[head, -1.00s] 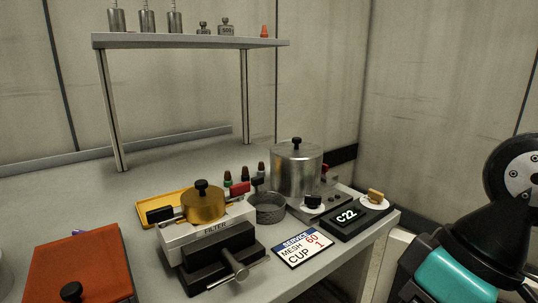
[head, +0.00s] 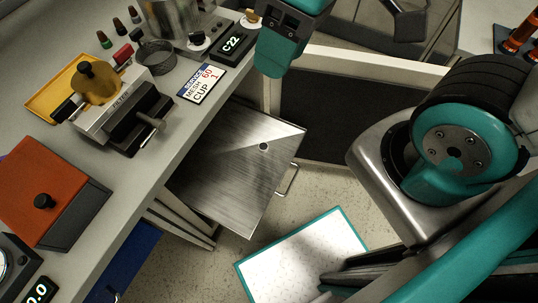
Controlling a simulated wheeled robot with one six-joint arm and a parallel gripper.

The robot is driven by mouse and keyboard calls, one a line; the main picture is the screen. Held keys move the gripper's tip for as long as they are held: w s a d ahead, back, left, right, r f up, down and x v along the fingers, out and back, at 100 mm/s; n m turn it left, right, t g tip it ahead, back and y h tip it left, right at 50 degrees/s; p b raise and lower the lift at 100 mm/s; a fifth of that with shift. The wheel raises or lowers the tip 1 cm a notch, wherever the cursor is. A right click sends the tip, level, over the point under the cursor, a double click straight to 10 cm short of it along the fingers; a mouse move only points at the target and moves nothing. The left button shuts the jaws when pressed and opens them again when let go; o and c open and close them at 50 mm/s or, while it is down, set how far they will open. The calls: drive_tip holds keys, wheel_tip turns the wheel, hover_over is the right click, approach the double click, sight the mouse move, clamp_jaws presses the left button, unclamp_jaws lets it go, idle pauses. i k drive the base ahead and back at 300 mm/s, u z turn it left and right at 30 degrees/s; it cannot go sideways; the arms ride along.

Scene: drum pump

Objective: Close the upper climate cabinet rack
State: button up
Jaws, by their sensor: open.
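A flat brushed-metal panel (head: 235,165) with a bar handle (head: 288,180) on its right edge sticks out from under the bench, over the floor. It looks like a pulled-out rack or drawer, but I cannot tell whether it is the upper climate cabinet rack.
A dark panel (head: 335,125) with a pale frame stands behind.

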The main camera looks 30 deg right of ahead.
sight(224, 177)
drive_tip(key=u, duration=0.45)
drive_tip(key=k, duration=0.25)
drive_tip(key=u, duration=1.25)
drive_tip(key=k, duration=0.65)
drive_tip(key=z, duration=1.7)
